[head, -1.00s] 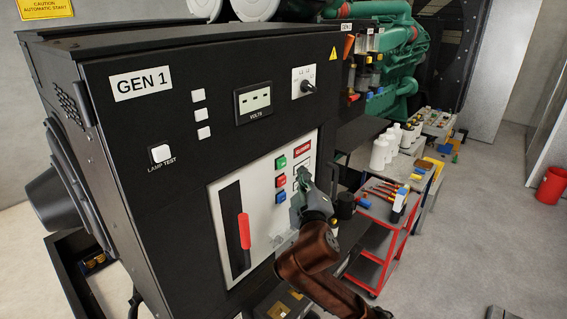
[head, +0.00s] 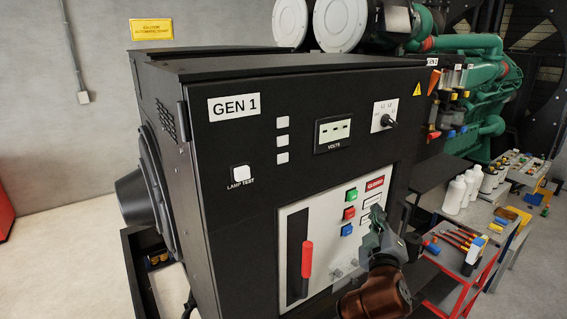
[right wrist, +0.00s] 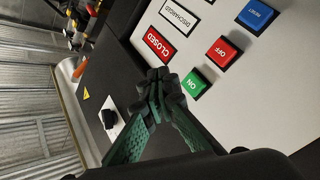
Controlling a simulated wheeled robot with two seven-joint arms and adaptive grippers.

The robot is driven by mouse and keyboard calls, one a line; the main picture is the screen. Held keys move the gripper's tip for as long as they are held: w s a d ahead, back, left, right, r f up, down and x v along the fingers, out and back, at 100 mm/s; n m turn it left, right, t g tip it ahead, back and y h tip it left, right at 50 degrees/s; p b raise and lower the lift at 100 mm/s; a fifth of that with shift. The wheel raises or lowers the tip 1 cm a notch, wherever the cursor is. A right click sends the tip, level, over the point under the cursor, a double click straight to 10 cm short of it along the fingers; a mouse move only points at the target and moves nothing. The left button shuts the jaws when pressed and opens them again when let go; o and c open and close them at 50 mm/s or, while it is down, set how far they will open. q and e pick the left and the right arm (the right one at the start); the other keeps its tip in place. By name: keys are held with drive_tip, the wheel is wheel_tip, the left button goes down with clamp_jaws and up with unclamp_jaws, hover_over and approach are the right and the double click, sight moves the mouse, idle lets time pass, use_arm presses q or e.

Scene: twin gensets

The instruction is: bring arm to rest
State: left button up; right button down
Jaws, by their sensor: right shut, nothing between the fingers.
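My right gripper (head: 376,216) is shut and empty in front of the GEN 1 cabinet's light breaker panel (head: 325,262), just right of the push buttons. In the right wrist view its green fingers (right wrist: 155,82) meet at the tips beside the red CLOSED label (right wrist: 158,44) and the green ON button (right wrist: 195,83). The red OFF button (right wrist: 223,52) and blue RESET button (right wrist: 257,16) lie beyond. I cannot tell whether the fingertips touch the panel. My left gripper is not in view.
A red-handled lever (head: 307,258) stands on the panel's left. A selector knob (head: 389,121) sticks out at the upper right. A red cart (head: 448,285) with tools and a bench with white bottles (head: 453,195) stand to the right. The green engine (head: 480,80) is behind.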

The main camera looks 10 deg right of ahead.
drive_tip(key=s+f+m+g+y, duration=0.15)
drive_tip(key=s+f+g, duration=0.25)
drive_tip(key=f, duration=1.3)
drive_tip(key=s+f+g+y, duration=0.2)
drive_tip(key=s+f+g, duration=0.15)
drive_tip(key=f, duration=1.35)
drive_tip(key=s+a+f+m+g+y, duration=0.1)
drive_tip(key=s+f+m+g+y, duration=0.15)
drive_tip(key=s+f, duration=1)
drive_tip(key=s+a+f+m+g+y, duration=0.15)
drive_tip(key=s+f+g, duration=0.25)
drive_tip(key=s+f, duration=0.85)
drive_tip(key=s+a+f+n+g+b, duration=0.15)
drive_tip(key=f+b, duration=0.25)
drive_tip(key=f, duration=1.4)
drive_tip(key=s+f+t+b, duration=0.15)
drive_tip(key=f+b, duration=0.25)
drive_tip(key=f, duration=1.4)
drive_tip(key=s+f+g+b, duration=0.2)
drive_tip(key=s+f+b, duration=0.5)
drive_tip(key=s+f, duration=1.3)
wheel_tip(320, 180, down, 4)
drive_tip(key=shift+s+f, duration=0.15)
drive_tip(key=shift+s, duration=0.15)
